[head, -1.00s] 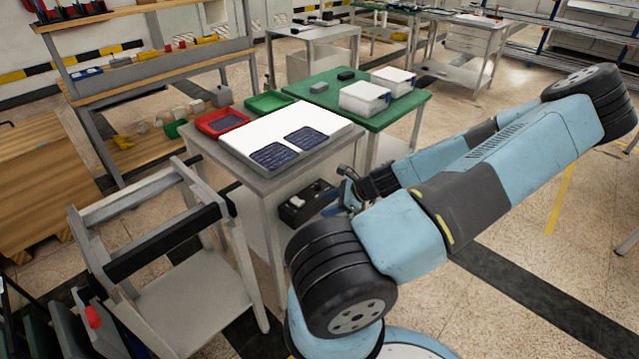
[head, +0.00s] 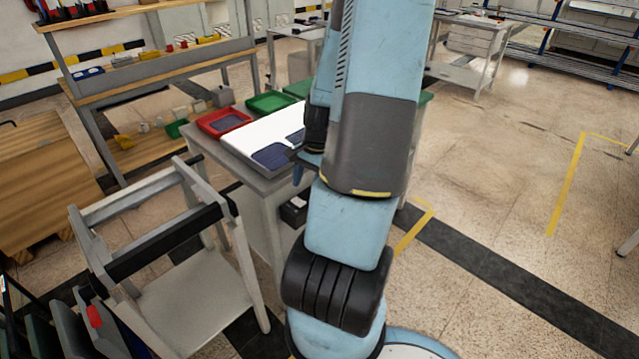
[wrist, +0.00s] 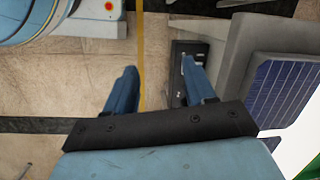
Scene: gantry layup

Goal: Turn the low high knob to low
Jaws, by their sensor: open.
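My gripper (wrist: 158,80) is open in the wrist view, its two blue fingers apart with nothing between them. In the head view its end is mostly behind my arm, beside the near edge of the grey table. A dark box (head: 291,214) sits low under that table, partly covered by my arm. What looks like the same box shows in the wrist view (wrist: 178,48), behind and beside the right finger, with small pale parts on it. I cannot make out a low/high knob or its setting in either view.
The grey table (head: 232,160) carries a white board with dark blue solar cells (head: 270,156) and a red tray (head: 222,121). A green tray (head: 270,103) lies behind. A grey cart (head: 205,275) stands at left.

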